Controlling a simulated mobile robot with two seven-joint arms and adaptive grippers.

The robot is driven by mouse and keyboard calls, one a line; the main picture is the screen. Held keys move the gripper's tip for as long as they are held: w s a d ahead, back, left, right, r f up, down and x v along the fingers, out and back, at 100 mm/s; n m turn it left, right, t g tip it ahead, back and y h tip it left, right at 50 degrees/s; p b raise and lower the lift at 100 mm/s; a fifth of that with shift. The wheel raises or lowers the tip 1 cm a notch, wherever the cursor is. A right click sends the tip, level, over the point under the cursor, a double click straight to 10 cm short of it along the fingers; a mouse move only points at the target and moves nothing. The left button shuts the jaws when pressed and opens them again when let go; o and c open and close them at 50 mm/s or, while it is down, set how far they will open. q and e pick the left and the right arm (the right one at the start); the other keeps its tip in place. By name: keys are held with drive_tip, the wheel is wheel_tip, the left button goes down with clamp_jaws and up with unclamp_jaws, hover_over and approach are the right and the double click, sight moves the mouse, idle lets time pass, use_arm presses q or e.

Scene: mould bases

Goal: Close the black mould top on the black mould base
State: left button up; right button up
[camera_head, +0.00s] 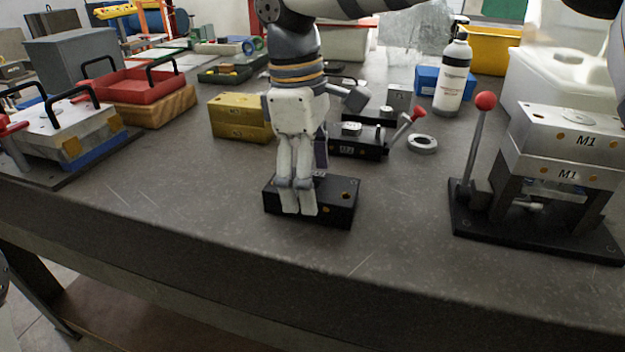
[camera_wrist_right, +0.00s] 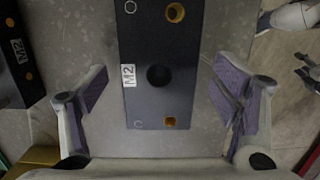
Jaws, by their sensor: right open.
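A loose black block, which I take for the black mould top (camera_head: 338,200), lies flat near the table's front edge. In the right wrist view the mould top (camera_wrist_right: 160,100) shows copper-ringed holes, a dark centre hole and an M2 label. My right gripper (camera_head: 298,200) points down at it, open, and hides its left part. In the right wrist view the fingers of my right gripper (camera_wrist_right: 166,102) are on either side of the block, apart from it. The black mould base (camera_head: 358,142), with a silver disc, sits behind, partly hidden by my arm. My left gripper is not in view.
A red-knobbed lever (camera_head: 407,128) and a metal ring (camera_head: 422,143) are by the base. The M1 mould (camera_head: 560,155) stands on its stand at right. A yellow block (camera_head: 238,118) is left of my wrist. The table (camera_head: 180,195) is clear at front left.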

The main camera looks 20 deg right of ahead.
drive_tip(key=shift+d+f, duration=0.1)
drive_tip(key=shift+f, duration=0.8)
clamp_jaws()
drive_tip(key=shift+r+p, duration=0.5)
drive_tip(key=shift+r, duration=1.15)
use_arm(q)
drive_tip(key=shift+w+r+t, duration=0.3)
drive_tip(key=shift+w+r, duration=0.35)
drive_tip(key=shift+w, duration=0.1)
